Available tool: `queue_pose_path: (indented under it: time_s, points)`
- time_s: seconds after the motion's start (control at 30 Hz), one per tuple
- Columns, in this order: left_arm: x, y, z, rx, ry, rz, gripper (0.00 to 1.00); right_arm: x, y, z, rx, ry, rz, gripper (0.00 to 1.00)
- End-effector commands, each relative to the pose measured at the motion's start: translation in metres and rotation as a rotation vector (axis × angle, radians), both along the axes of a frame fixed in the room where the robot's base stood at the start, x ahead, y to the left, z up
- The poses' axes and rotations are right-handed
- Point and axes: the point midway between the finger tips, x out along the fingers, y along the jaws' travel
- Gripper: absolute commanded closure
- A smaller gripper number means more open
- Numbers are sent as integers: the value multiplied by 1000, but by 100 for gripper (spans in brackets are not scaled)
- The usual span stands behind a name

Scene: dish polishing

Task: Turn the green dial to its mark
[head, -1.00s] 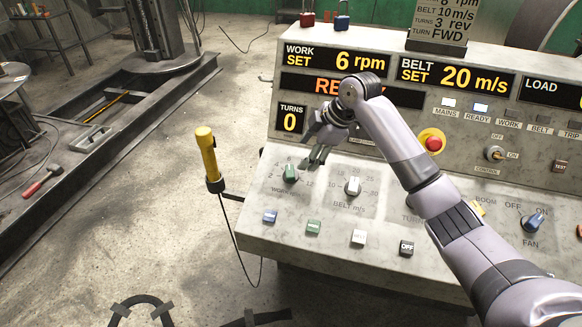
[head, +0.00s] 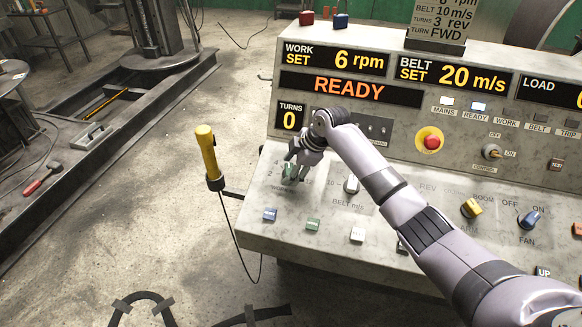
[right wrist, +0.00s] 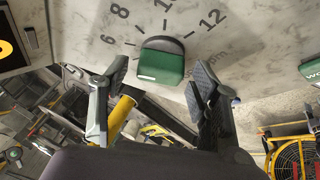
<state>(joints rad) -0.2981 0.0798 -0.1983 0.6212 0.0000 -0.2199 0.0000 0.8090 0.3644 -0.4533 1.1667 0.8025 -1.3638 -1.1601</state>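The green dial (right wrist: 162,62) is on the sloped panel of the console, under the scale marked WORK. In the right wrist view, the numbers 6, 8, 10 and 12 show around it. My right gripper (right wrist: 158,76) is open, with one finger on each side of the dial and gaps between. In the head view my right gripper (head: 293,165) is over the dial and hides most of it. The WORK SET display (head: 335,59) reads 6 rpm. My left gripper is not in view.
The white belt dial (head: 351,184) is close to the right of my gripper. A row of buttons, including a blue one (head: 270,215), lies below. A yellow handle (head: 207,155) stands left of the console. A red stop button (head: 431,142) is to the right.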

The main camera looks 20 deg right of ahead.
Motion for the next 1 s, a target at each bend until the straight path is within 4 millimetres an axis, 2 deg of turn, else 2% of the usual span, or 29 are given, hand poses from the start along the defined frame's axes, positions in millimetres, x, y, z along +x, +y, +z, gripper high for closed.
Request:
queue_pose_path:
  time_s: [0.07,0.63,1.0]
  points:
    - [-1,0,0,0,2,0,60,0,0,0,0,0,0,51]
    - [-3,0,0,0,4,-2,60,0,0,0,0,0,-1,89]
    - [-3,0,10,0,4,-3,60,-1,0,2,17,-11,-62,90]
